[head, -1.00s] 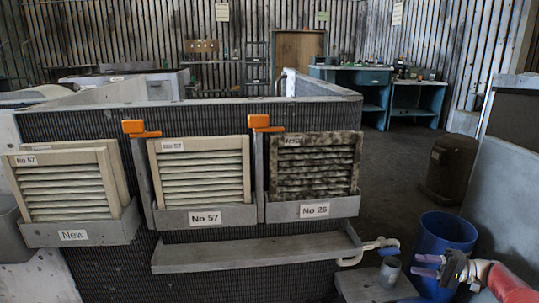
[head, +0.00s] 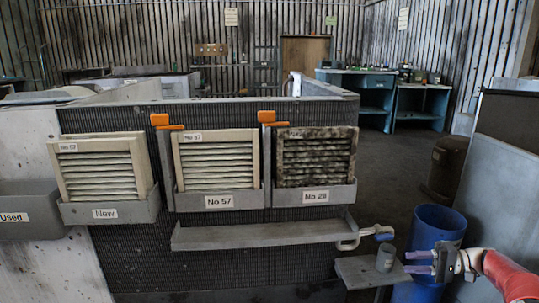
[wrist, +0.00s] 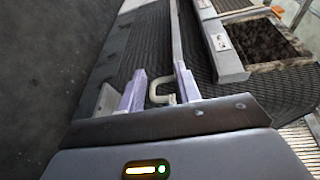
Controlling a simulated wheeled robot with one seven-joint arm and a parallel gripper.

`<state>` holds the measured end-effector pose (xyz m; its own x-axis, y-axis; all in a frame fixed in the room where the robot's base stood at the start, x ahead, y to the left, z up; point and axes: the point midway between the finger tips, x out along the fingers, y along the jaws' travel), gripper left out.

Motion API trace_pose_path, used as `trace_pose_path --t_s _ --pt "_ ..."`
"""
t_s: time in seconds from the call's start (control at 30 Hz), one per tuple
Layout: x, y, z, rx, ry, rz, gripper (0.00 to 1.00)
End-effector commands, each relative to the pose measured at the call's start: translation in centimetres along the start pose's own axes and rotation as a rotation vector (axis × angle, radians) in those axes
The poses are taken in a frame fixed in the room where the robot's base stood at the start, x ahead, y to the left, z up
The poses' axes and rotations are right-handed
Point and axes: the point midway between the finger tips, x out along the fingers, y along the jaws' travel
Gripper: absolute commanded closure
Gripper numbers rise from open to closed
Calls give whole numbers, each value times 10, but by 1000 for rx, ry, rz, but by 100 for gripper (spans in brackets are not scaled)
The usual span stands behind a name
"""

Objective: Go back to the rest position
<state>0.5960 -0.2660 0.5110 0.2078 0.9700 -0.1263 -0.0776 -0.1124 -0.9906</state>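My gripper (head: 416,262) is at the lower right of the head view, in front of the blue barrel (head: 437,222) and right of the small grey cup (head: 386,258). Its two purple fingers are apart with nothing held between them. In the wrist view the fingers (wrist: 160,84) are also spread; a bent pale pipe shows behind the gap. A clean slatted filter (head: 218,161) sits upright in the holder marked No 57. A dirty, dark-stained filter (head: 315,157) sits in the holder to its right. Cream slatted filters (head: 98,170) stand in the New bin (head: 110,213).
A long empty grey tray (head: 255,235) runs below the holders. The cup stands on a low grey shelf (head: 362,272). A bin marked Used (head: 30,216) is at the far left. A grey panel (head: 505,160) stands at right. Open floor lies behind, towards blue benches (head: 420,108).

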Motion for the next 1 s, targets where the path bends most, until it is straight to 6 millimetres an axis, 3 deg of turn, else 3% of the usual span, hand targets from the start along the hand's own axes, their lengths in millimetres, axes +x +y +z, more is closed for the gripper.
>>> trace_pose_path --t_s 0.27,0.47,0.7,1.0 --pt "61 -45 10 34 -85 211 66" --pt "123 -89 41 43 -143 473 66" --pt "180 -137 111 -7 -141 838 66" --pt "201 -179 218 -166 -22 1178 66"
